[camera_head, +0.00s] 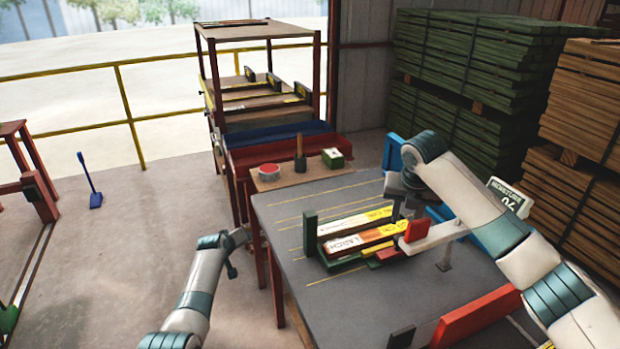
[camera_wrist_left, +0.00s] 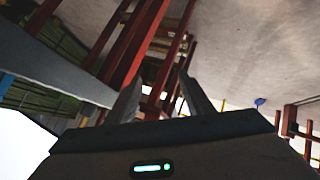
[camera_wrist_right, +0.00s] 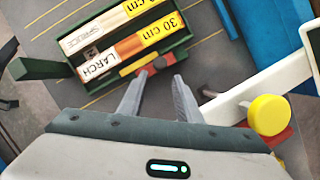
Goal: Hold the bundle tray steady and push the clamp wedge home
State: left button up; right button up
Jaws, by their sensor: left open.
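The green bundle tray (camera_head: 340,265) sits on the grey table and holds two wooden bundles, labelled larch (camera_wrist_right: 100,64) and spruce (camera_wrist_right: 88,36), with yellow 30 cm ends. A small red and yellow piece, apparently the clamp wedge (camera_wrist_right: 138,65), lies along the tray's near side with a dark round end. My right gripper (camera_head: 398,208) is above the tray's right end. In the right wrist view my right gripper (camera_wrist_right: 158,82) is open and empty, its fingertips near the wedge; I cannot tell whether they touch. My left gripper (camera_head: 238,240) is open and empty, left of the table.
A white arm (camera_head: 435,236) with a red block (camera_head: 416,230) stands right of the tray; a yellow knob (camera_wrist_right: 268,115) shows in the right wrist view. A red block (camera_head: 475,317) is at the table's front. A rack (camera_head: 262,35) and small side stand (camera_head: 300,172) are behind.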

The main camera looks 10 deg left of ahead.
pick_arm(q)
jog(key=w+d+r+h, duration=0.1)
jog(key=w+d+r, duration=0.15)
jog(key=r, duration=0.55)
jog(key=w+d+r+n+h, duration=0.1)
jog(key=w+r, duration=0.3)
jog(key=r, duration=0.3)
jog(key=w+d+r, duration=0.2)
jog(key=w+r, duration=0.1)
jog(key=r, duration=0.5)
notch_tip(320, 180, up, 9)
jog(key=m+g+y, duration=0.1)
jog(key=m+g, duration=0.2)
jog(key=g, duration=0.7)
send_over(310, 230)
jog(key=w, duration=0.2)
jog(key=shift+s+a+r, duration=0.1)
jog(key=shift+a, duration=0.05)
notch_tip(310, 230, down, 18)
jog(key=shift+r, duration=0.25)
